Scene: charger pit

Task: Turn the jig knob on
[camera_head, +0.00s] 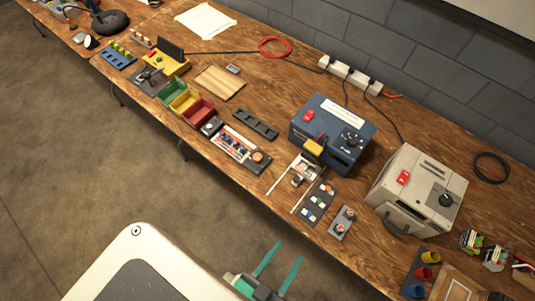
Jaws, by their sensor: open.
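My gripper (289,250) is at the bottom of the head view, its two teal fingers apart with nothing between them. It is over the floor, short of the bench's front edge. I cannot tell for sure which part is the jig knob. A white-topped unit (233,143) near the bench front has a round orange part (258,157) at its right end. A small dark block with a pale round top (210,127) is at its left end. The blue box (315,133) and the beige box (425,180) each have a dark knob. Knob settings are too small to read.
The wooden bench (300,75) runs along a grey block wall. Green, yellow and red bins (198,111), a slotted dark tray (255,124) and a small panel with red knobs (342,222) stand near its front. A power strip (350,75) with cables lies behind. The floor is clear.

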